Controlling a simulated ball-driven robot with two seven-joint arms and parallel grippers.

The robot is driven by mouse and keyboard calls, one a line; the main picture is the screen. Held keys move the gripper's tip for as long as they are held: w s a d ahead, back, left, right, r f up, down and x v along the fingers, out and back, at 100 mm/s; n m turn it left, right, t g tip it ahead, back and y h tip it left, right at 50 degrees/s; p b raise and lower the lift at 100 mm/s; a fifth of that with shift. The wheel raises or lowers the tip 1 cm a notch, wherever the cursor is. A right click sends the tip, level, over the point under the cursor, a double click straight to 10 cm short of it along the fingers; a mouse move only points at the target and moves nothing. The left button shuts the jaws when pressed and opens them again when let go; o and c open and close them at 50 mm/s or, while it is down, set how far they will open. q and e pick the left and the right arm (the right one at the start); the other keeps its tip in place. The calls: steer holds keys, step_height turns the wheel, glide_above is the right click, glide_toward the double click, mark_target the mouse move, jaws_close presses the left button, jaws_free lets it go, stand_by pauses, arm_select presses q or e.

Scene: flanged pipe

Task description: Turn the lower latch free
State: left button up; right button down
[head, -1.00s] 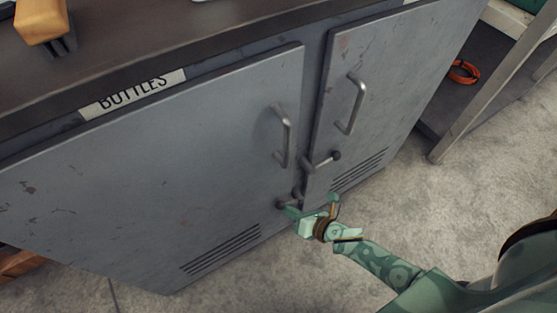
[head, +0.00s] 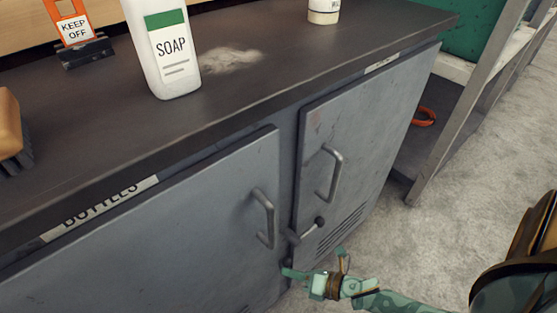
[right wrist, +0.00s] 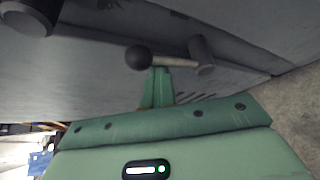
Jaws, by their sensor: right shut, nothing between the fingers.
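The cabinet has two grey doors. The upper latch (head: 305,233), a short rod with a dark ball knob, is at the inner edge of the right door, below its handle. The lower latch is mostly hidden in the head view, by my right gripper (head: 290,272) at the gap between the doors. In the right wrist view, a latch rod with a dark ball knob, seemingly the lower latch (right wrist: 172,61), lies across, just beyond the shut green fingers (right wrist: 160,72). The fingertips overlap the rod in view; contact cannot be told. My left gripper is not in view.
The bar handles (head: 264,218) and (head: 331,172) stick out from the doors above the latches. A soap bottle (head: 168,55), a keep-off sign (head: 75,30) and a brush (head: 10,130) stand on the dark countertop (head: 260,95). Floor at right is clear (head: 480,200).

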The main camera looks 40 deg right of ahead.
steer(key=shift+d, duration=0.6)
stand_by(0.3)
